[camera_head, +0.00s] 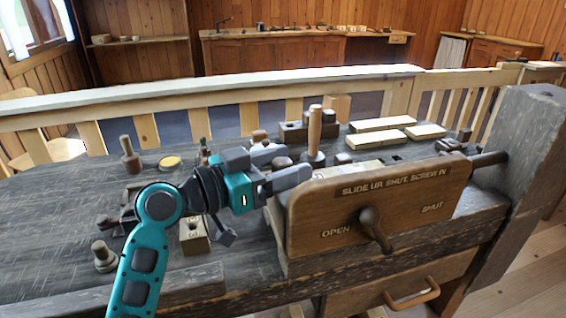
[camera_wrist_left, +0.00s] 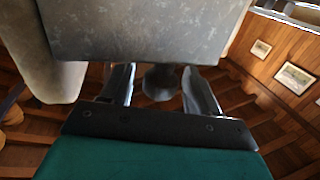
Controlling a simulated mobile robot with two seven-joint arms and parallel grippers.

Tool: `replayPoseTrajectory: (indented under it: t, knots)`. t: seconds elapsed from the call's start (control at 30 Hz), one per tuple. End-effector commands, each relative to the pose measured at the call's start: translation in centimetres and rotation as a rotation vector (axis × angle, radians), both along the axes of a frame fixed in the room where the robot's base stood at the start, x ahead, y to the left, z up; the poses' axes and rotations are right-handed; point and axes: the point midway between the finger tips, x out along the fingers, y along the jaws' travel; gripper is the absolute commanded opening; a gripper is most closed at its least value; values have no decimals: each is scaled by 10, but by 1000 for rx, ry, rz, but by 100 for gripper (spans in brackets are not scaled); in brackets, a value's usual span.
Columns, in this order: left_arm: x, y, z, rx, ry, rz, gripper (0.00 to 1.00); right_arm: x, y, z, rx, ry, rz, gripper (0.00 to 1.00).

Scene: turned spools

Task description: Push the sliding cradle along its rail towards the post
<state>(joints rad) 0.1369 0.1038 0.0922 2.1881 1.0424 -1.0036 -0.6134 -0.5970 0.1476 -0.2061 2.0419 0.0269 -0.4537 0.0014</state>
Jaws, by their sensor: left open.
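My right gripper is out of view.
A dark rod (camera_head: 488,159) spans between cradle and post. Behind the cradle stand an upright wooden peg (camera_head: 315,135) and pale bars (camera_head: 382,124). Turned pieces (camera_head: 130,155) and a small block (camera_head: 194,235) lie on the left of the bench. A drawer handle (camera_head: 412,295) sticks out below.

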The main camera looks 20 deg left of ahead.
Motion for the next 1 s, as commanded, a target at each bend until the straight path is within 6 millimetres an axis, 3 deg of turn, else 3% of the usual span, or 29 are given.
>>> replayPoseTrajectory:
  t: [0.17, 0.77, 1.0]
  knots:
    - [0, 0, 0, 0, 0, 0, 58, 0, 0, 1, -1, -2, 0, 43]
    - [0, 0, 0, -1, 1, -1, 1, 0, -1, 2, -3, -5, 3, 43]
    - [0, 0, 0, -1, 1, -1, 0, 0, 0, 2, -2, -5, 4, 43]
